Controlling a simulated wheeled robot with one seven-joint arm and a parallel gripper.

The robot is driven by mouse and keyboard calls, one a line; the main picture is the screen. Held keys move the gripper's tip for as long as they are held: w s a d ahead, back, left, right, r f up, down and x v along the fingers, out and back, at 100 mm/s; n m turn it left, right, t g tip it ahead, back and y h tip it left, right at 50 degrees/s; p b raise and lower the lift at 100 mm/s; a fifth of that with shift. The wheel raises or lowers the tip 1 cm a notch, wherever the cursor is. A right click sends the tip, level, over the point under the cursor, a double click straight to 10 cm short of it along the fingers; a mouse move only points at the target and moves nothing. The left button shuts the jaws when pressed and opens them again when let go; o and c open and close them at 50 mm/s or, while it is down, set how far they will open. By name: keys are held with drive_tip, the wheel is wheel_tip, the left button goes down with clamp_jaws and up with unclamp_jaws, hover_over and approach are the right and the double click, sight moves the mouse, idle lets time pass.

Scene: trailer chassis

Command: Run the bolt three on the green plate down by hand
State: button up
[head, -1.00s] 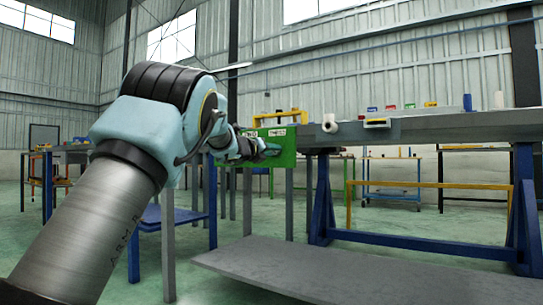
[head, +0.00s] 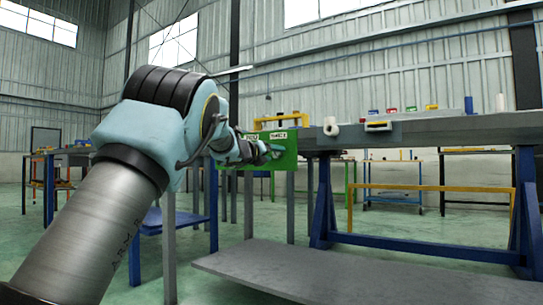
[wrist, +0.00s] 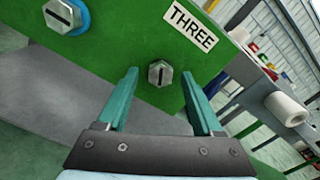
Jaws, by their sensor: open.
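The green plate (head: 284,160) stands upright at the end of the grey beam in the head view, and it fills much of the wrist view (wrist: 115,45). Bolt three (wrist: 160,73) is a silver hex head with a dark slot, below the label "THREE" (wrist: 192,25). My gripper (wrist: 161,85) is open in the wrist view, with one teal finger on each side of the bolt head. The fingers look apart from the head. In the head view my gripper (head: 272,151) is small, in front of the plate, and hides the bolt.
Another slotted hex bolt (wrist: 62,15) sits upper left on the plate in the wrist view. A white roll (wrist: 286,108) lies to the right. The grey beam (head: 430,129) rests on blue trestles (head: 323,200). A grey board (head: 330,272) lies low beneath it.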

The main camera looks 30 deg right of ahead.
drive_tip(key=p+v, duration=0.1)
drive_tip(key=v, duration=0.9)
drive_tip(key=shift+s+a, duration=0.15)
drive_tip(key=shift+a, duration=0.25)
